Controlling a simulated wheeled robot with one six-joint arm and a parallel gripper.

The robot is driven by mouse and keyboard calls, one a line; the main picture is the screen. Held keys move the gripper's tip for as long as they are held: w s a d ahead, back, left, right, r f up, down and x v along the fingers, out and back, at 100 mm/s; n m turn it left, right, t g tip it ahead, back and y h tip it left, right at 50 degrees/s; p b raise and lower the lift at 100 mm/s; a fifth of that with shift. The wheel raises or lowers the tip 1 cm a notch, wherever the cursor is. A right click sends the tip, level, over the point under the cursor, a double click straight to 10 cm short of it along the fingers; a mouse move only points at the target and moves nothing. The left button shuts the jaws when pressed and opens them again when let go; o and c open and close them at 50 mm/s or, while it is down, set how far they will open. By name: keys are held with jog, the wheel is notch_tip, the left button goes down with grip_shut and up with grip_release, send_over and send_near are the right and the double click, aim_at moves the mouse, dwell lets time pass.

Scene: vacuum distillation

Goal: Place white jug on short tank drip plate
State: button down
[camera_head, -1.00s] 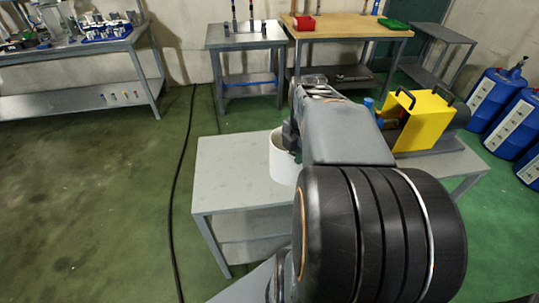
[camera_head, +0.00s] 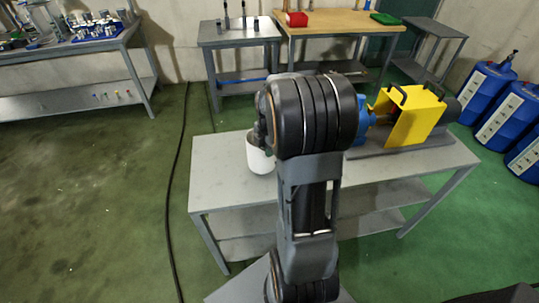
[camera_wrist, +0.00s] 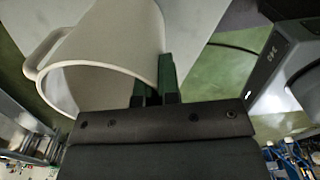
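The white jug (camera_head: 261,157) shows over the left part of the grey table in the head view, partly hidden behind my arm. I cannot tell whether it touches the tabletop. In the wrist view the jug (camera_wrist: 110,45) fills the upper left, its open mouth facing the camera and its handle at the left. My gripper (camera_wrist: 155,88) is at the jug's rim, with its dark fingers on either side of the wall, shut on it. My arm hides the gripper in the head view. I cannot make out the short tank drip plate.
The grey table (camera_head: 225,185) carries a yellow-guarded machine (camera_head: 415,115) at its right. Blue containers (camera_head: 505,105) stand at the far right. Benches stand along the back, one with a red bin (camera_head: 297,19) and a green tray (camera_head: 385,18). Green floor is open at the left.

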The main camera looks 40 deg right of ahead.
aim_at(270, 170)
jog(key=shift+f, duration=1.35)
jog(key=shift+f, duration=0.15)
jog(key=c, duration=1.3)
grip_release()
